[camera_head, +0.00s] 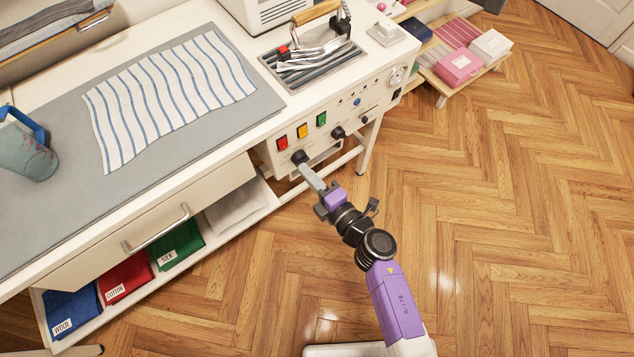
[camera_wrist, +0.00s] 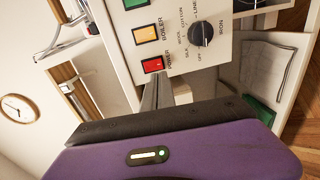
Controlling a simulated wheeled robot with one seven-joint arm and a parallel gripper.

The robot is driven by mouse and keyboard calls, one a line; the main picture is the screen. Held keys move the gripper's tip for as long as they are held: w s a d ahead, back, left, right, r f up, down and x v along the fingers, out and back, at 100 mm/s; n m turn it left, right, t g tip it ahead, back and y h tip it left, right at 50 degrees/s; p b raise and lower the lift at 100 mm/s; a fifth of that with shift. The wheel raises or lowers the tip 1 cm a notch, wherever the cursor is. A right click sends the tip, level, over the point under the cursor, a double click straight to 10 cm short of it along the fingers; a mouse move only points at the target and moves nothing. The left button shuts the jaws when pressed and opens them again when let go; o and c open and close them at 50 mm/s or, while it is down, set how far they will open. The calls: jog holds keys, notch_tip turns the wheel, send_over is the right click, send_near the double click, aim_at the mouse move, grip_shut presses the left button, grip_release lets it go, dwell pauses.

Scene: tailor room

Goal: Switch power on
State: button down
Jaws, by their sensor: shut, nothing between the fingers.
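The control panel (camera_head: 325,120) is on the front of the white ironing table. The red power switch (camera_head: 283,143) is at the panel's left end and also shows, labelled POWER, in the wrist view (camera_wrist: 153,65). My gripper (camera_head: 308,172) is shut and empty, with its fingers pointing at the panel. In the wrist view its fingertips (camera_wrist: 156,80) lie close to the red switch; contact cannot be told. Whether the switch is on or off cannot be told.
An orange switch (camera_head: 302,131), labelled BOILER, and a green switch (camera_head: 321,118) sit beside the red one. Other knobs (camera_head: 338,132) jut from the panel. An iron (camera_head: 320,40) stands on the tabletop above. The wooden floor (camera_head: 480,200) to the right is clear.

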aim_at(284, 148)
jog(key=b+x, duration=0.2)
jog(key=x, duration=0.5)
jog(key=shift+w+a, duration=0.1)
jog(key=shift+w, duration=0.05)
jog(key=shift+w+a+f+b, duration=0.1)
jog(key=shift+f+b, duration=0.05)
jog(key=shift+b, duration=0.9)
